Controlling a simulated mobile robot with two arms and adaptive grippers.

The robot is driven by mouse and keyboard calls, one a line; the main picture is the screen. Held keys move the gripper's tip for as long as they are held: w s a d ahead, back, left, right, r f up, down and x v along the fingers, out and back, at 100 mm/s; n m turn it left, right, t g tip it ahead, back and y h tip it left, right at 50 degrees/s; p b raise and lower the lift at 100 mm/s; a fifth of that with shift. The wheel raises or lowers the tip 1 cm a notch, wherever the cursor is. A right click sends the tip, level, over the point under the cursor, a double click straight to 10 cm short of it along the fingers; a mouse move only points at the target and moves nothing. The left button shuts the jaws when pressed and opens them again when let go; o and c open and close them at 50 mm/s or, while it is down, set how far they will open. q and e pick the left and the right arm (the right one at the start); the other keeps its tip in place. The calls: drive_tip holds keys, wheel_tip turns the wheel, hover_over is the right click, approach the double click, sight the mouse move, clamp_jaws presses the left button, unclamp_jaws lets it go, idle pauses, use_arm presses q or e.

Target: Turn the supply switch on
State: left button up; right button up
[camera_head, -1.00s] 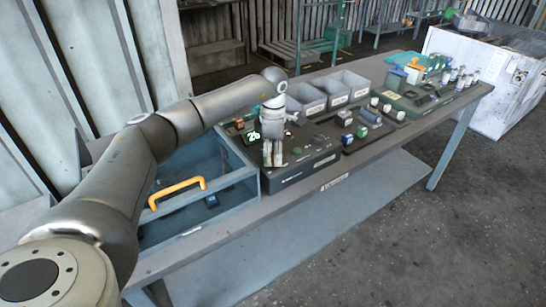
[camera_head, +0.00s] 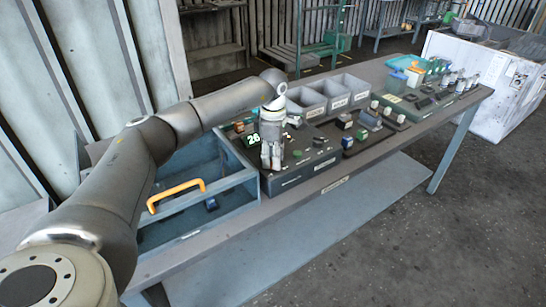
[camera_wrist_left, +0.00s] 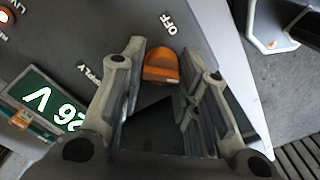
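The supply switch is an orange knob (camera_wrist_left: 161,66) on a dark panel (camera_wrist_left: 75,40), with an OFF label beside it and a partly hidden SUPPLY label to its left. My left gripper (camera_wrist_left: 161,58) is open, with one finger on each side of the knob. I cannot tell whether either finger touches it. In the head view my left gripper (camera_head: 272,163) points down over the front of the dark console (camera_head: 305,170) and hides the switch. A green display (camera_wrist_left: 48,104) reads 26 V; it also shows in the head view (camera_head: 252,139). My right gripper is out of view.
A blue-grey open drawer or bin (camera_head: 205,218) with an orange handle (camera_head: 175,193) is left of the console. Grey bins (camera_head: 330,95) stand behind it. Small blocks and other parts crowd the bench to the right. Open floor lies in front.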

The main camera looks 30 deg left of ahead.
use_arm(q)
drive_tip(key=o, duration=0.4)
drive_tip(key=shift+c, duration=0.2)
wheel_tip(320, 180, up, 12)
idle(0.6)
